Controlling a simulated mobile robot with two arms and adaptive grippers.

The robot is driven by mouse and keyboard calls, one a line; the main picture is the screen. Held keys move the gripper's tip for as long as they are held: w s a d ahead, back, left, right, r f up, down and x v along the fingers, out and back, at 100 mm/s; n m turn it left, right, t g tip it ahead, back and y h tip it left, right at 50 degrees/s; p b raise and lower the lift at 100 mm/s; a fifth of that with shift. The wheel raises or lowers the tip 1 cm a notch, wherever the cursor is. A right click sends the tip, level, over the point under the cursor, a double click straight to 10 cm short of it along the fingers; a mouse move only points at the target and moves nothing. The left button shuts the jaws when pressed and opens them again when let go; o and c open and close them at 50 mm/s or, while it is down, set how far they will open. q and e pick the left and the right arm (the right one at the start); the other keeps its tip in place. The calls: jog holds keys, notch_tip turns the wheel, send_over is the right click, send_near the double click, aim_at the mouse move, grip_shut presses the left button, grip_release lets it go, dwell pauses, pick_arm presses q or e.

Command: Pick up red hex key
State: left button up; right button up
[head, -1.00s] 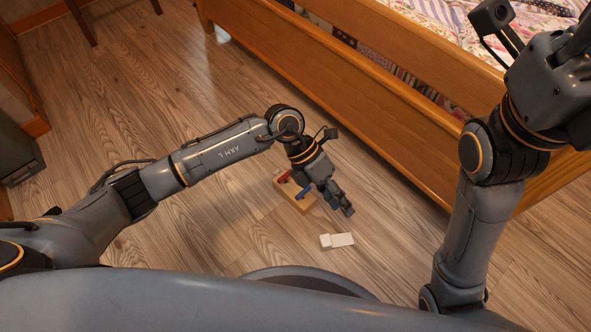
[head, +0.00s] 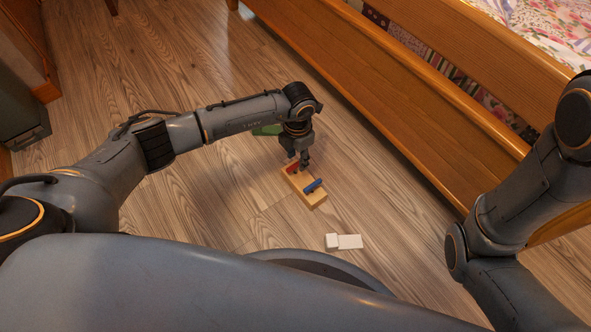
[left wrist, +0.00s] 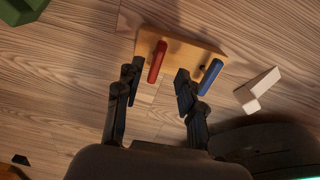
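The red hex key (left wrist: 157,62) stands in a wooden block on the floor, beside a blue hex key (left wrist: 211,77). In the head view the red key (head: 292,168) is at the block's far end, partly behind my left gripper (head: 300,164). The blue key (head: 312,186) is at the near end. The wooden block (head: 316,200) also shows in the left wrist view (left wrist: 185,48). In that view my left gripper (left wrist: 158,82) is open, its fingers apart, with the red key between and slightly beyond their tips. My right gripper is out of view.
A white object (head: 348,241) lies on the floor nearer to me than the block. A green object (head: 268,130) lies behind my left forearm. The wooden bed side (head: 420,90) runs along the right. The floor left of the block is clear.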

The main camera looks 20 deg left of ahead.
aim_at(295, 165)
pick_arm(q)
jog(key=shift+a+f+b, duration=0.15)
jog(key=shift+f+b, duration=1.15)
jog(key=shift+f, duration=0.1)
jog(key=shift+a+f+b, duration=0.1)
jog(key=shift+f+b, duration=1.15)
jog(key=shift+f, duration=0.1)
jog(key=shift+r, duration=0.1)
grip_shut()
